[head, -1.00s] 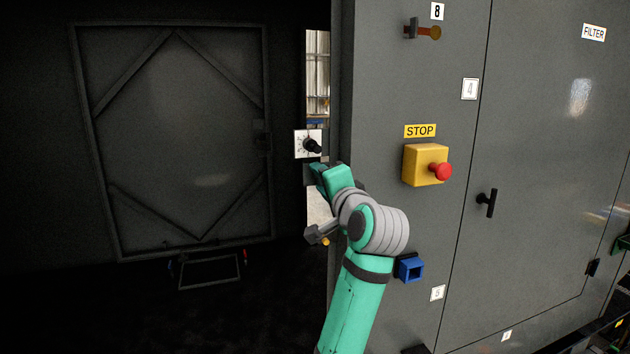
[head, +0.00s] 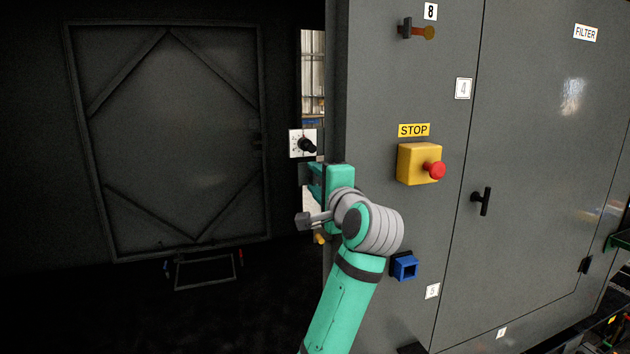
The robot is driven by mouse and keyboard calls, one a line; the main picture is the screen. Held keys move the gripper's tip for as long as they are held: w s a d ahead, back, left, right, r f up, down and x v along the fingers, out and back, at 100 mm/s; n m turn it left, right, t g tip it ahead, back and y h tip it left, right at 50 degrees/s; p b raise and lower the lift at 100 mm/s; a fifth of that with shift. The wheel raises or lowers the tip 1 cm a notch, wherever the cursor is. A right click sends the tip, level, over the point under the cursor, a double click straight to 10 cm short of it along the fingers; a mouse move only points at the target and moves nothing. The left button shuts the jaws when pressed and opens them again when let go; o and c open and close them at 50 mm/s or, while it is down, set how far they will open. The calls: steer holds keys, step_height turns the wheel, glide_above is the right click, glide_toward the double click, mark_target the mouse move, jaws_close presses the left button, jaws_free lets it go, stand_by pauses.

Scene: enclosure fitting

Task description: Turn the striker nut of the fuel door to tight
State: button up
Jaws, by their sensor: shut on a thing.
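My gripper (head: 311,177) is at the left edge of the grey cabinet, just below a white dial plate (head: 294,150) with a black knob. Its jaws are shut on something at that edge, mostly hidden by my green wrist. The striker nut is not clearly visible; by its place, it is what the jaws hold. How far it is turned cannot be seen. A large dark framed door panel (head: 170,130) stands at the left; I cannot tell whether it is the fuel door.
A yellow stop box (head: 413,163) with a red button sticks out right of my wrist. A blue square socket (head: 404,267) is low beside my forearm. A black handle (head: 482,201) is on the right door. A latch (head: 417,28) is at the top. The dark space at left is open.

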steer(key=o, duration=0.9)
steer(key=shift+o, duration=0.9)
steer(key=shift+w, duration=0.25)
steer(key=shift+s+a, duration=0.1)
steer(key=shift+s, duration=0.25)
steer(key=v, duration=1)
steer(key=shift+d+f, duration=0.1)
steer(key=shift+d, duration=0.1)
